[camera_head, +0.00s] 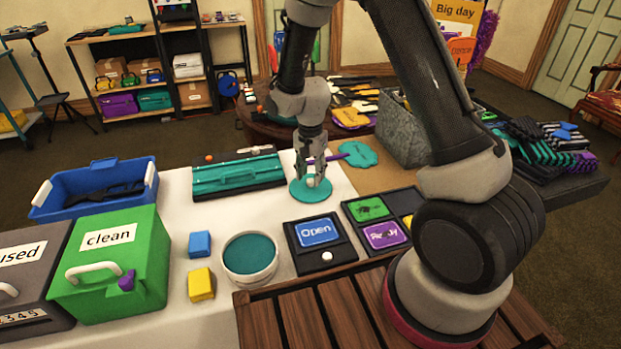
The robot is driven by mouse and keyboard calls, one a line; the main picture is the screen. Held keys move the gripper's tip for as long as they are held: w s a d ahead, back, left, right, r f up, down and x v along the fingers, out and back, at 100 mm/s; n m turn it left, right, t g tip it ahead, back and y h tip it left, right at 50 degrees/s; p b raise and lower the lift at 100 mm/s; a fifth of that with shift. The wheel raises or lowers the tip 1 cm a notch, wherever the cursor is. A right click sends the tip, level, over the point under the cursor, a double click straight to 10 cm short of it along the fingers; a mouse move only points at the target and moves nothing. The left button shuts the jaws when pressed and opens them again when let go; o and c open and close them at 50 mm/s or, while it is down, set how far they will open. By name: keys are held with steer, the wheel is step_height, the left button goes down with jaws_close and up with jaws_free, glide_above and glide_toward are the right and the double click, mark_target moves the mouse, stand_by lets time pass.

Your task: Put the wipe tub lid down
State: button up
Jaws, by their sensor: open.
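The wipe tub lid (304,196) is a teal disc with a pale knob at its middle. It appears to lie flat on the white table cover, behind the tub. My gripper (322,180) is directly above it, fingers pointing down and open on either side of the knob. Whether a finger touches the knob cannot be told. The wipe tub (250,276) is a round white container with teal showing inside its uncovered top. It stands nearer, to the lower left of the lid.
A teal case (238,172) lies left of the lid, and an "Open" sign panel (318,232) lies in front. Blue (200,244) and yellow (201,284) blocks sit left of the tub, beside a green "clean" box (150,265). A purple-handled teal paddle (358,154) is behind right.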

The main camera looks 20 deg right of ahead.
mark_target(311, 180)
step_height(311, 180, up, 10)
steer(key=s+d+r+n+t, duration=0.1)
steer(key=s+d+r+n, duration=0.1)
steer(key=s+d+r, duration=0.35)
steer(key=s+d+r+n+t, duration=0.1)
steer(key=s+d+r, duration=0.15)
steer(key=r, duration=0.65)
steer(key=s+d+r+n+t, duration=0.1)
steer(key=s+d+r+n, duration=0.2)
steer(key=s, duration=0.6)
steer(key=s+d+r+n+t, duration=0.1)
steer(key=s+d+r+n, duration=0.2)
steer(key=s, duration=0.6)
steer(key=shift+s+d+r, duration=0.3)
steer(key=shift+d+r, duration=0.15)
